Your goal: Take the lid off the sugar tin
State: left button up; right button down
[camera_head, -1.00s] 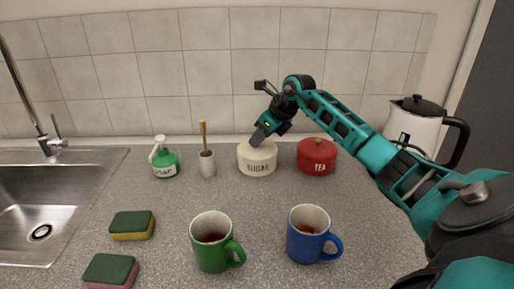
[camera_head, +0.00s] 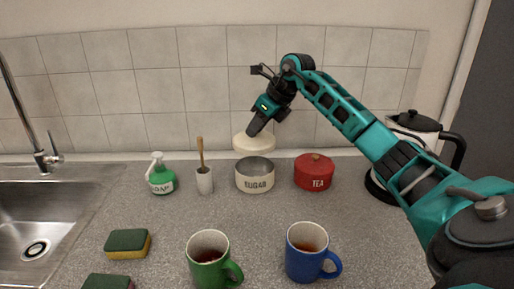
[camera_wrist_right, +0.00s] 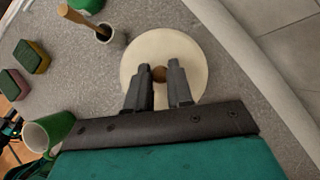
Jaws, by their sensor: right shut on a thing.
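The cream sugar tin (camera_head: 255,183) stands on the counter near the back wall, its top open and its grey inside showing. Its cream lid (camera_head: 253,144) is in the air just above and behind the tin's rim, apart from it. My right gripper (camera_head: 252,134) is shut on the lid's knob. In the right wrist view the round lid (camera_wrist_right: 187,48) fills the space under my right gripper (camera_wrist_right: 160,75), with the brown knob (camera_wrist_right: 159,73) between the fingertips. The lid hides the tin there. My left gripper is not in view.
A red tea tin (camera_head: 316,174) stands close to the right of the sugar tin. A brush in a holder (camera_head: 204,181) and a green soap bottle (camera_head: 161,178) stand to the left. Green mug (camera_head: 207,268) and blue mug (camera_head: 303,262) are in front. Bare counter (camera_head: 260,218) lies between.

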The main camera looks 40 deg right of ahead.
notch_tip(320, 180, up, 11)
dwell(0.3)
